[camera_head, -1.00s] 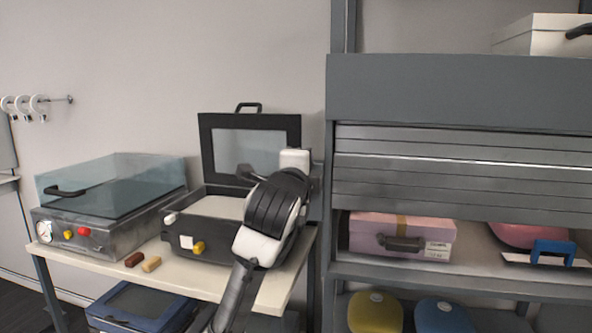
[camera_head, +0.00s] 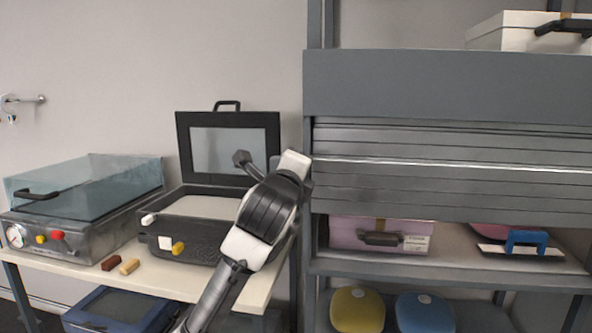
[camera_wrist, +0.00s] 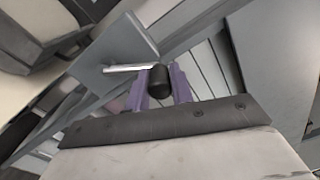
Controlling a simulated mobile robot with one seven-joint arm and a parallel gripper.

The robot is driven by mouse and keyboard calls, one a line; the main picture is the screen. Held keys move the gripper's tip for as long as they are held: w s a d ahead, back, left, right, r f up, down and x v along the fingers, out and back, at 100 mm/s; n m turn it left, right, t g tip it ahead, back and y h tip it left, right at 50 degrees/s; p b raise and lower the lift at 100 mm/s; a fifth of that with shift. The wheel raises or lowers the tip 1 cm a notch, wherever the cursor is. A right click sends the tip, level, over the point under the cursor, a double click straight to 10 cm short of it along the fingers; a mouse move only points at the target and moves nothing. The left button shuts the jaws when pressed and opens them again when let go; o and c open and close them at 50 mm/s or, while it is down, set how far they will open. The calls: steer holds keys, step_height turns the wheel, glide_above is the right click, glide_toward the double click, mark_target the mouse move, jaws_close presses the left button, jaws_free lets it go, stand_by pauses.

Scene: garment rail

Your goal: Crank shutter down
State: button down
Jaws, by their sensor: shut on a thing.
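The grey slatted shutter (camera_head: 440,175) hangs partway down the front of the rack on the right. Its lower edge reaches the top of the pink box, leaving a gap above the shelf. In the wrist view, the black crank knob (camera_wrist: 159,82) sits between the purple fingers of my gripper (camera_wrist: 158,92), which is shut on it. A thin light metal rod (camera_wrist: 128,69) runs left from the knob. In the head view my arm reaches up to the rack's left post, and its wrist hides the crank and my fingers.
The pink box (camera_head: 345,233) and a blue-handled tool (camera_head: 525,240) stand on the shelf behind the shutter. Left of the rack, a table (camera_head: 150,275) holds an open black case (camera_head: 205,215) and a clear-lidded machine (camera_head: 85,190), close to my arm.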

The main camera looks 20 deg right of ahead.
steer(key=c, duration=1.2)
jaws_free()
steer(key=b+v, duration=0.2)
steer(key=v, duration=1.1)
steer(key=shift+s+a+b, duration=0.15)
steer(key=shift+s+b, duration=0.2)
steer(key=shift+s, duration=0.05)
steer(key=shift+c, duration=0.2)
